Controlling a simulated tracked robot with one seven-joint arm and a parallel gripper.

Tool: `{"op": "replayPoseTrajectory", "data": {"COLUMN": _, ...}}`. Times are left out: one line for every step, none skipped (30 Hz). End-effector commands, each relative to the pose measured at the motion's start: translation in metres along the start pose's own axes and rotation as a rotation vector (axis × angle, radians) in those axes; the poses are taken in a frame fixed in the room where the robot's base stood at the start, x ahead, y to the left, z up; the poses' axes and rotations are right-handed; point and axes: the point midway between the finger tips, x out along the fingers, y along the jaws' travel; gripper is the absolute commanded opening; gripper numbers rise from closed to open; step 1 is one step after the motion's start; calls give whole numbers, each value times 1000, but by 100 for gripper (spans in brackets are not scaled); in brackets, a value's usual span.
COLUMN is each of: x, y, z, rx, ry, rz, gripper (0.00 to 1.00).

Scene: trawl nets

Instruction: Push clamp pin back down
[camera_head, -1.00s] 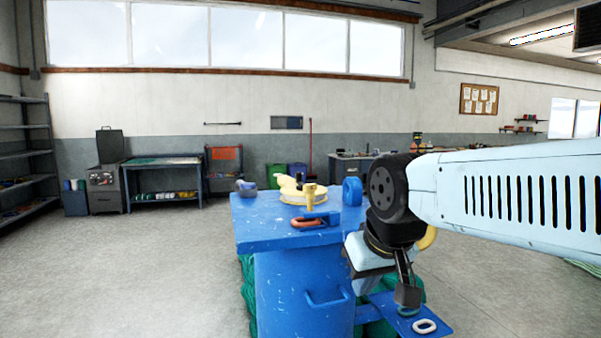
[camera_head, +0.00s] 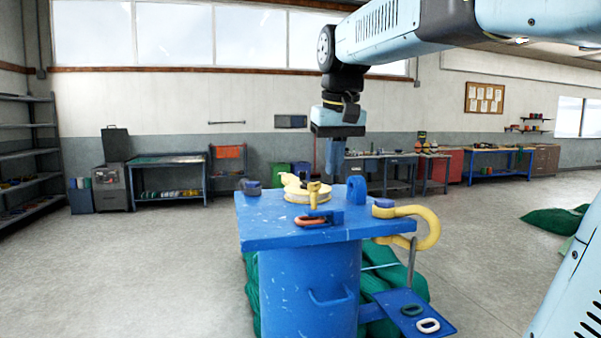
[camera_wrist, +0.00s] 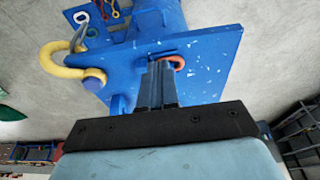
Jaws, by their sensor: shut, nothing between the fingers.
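A blue clamp (camera_head: 335,216) sits near the front edge of the blue table (camera_head: 262,227), with an orange link (camera_head: 309,221) at its left. An upright yellow pin-like piece (camera_head: 314,194) stands just behind the clamp; I cannot tell how far it is raised. My gripper (camera_head: 334,172) points down above the table, slightly right of this piece, its fingers together and empty. In the wrist view my gripper (camera_wrist: 157,68) hides most of the clamp area; the orange link (camera_wrist: 177,62) shows beside the fingertips. No contact is visible.
A blue upright lug (camera_head: 356,190) stands right of the clamp. A large yellow shackle (camera_head: 430,228) hangs over the right edge. A yellow round part (camera_head: 297,190) sits behind. A lower blue shelf (camera_head: 420,308) holds small rings. Green netting (camera_head: 385,262) lies around the base.

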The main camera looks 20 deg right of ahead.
Motion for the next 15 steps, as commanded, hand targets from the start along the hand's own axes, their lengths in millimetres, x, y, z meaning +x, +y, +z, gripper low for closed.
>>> {"op": "replayPoseTrajectory", "data": {"x": -8, "y": 0, "z": -19, "rx": 0, "ry": -21, "rz": 0, "gripper": 0}}
{"op": "replayPoseTrajectory", "data": {"x": -12, "y": 0, "z": -28, "rx": 0, "ry": -34, "rz": 0, "gripper": 0}}
{"op": "replayPoseTrajectory", "data": {"x": -18, "y": 0, "z": -40, "rx": 1, "ry": -52, "rz": 0, "gripper": 0}}
{"op": "replayPoseTrajectory", "data": {"x": -22, "y": 0, "z": -49, "rx": 1, "ry": -66, "rz": -1, "gripper": 0}}
{"op": "replayPoseTrajectory", "data": {"x": -26, "y": 1, "z": -58, "rx": 1, "ry": -79, "rz": -1, "gripper": 0}}
{"op": "replayPoseTrajectory", "data": {"x": -31, "y": 1, "z": -70, "rx": 1, "ry": -97, "rz": -2, "gripper": 0}}
{"op": "replayPoseTrajectory", "data": {"x": -34, "y": 1, "z": -78, "rx": 1, "ry": -110, "rz": -2, "gripper": 0}}
{"op": "replayPoseTrajectory", "data": {"x": -38, "y": 1, "z": -87, "rx": 1, "ry": -122, "rz": -3, "gripper": 0}}
{"op": "replayPoseTrajectory", "data": {"x": -42, "y": 2, "z": -97, "rx": 1, "ry": -139, "rz": -3, "gripper": 0}}
{"op": "replayPoseTrajectory", "data": {"x": -44, "y": 2, "z": -105, "rx": 1, "ry": -151, "rz": -4, "gripper": 0}}
{"op": "replayPoseTrajectory", "data": {"x": -46, "y": 2, "z": -112, "rx": 1, "ry": -163, "rz": -4, "gripper": 0}}
{"op": "replayPoseTrajectory", "data": {"x": -49, "y": 2, "z": -120, "rx": 1, "ry": -177, "rz": -5, "gripper": 0}}
{"op": "replayPoseTrajectory", "data": {"x": -50, "y": 2, "z": -126, "rx": 1, "ry": -187, "rz": -6, "gripper": 0}}
{"op": "replayPoseTrajectory", "data": {"x": -52, "y": 3, "z": -131, "rx": 1, "ry": -195, "rz": -6, "gripper": 0}}
{"op": "replayPoseTrajectory", "data": {"x": -54, "y": 3, "z": -137, "rx": 2, "ry": -207, "rz": -7, "gripper": 0}}
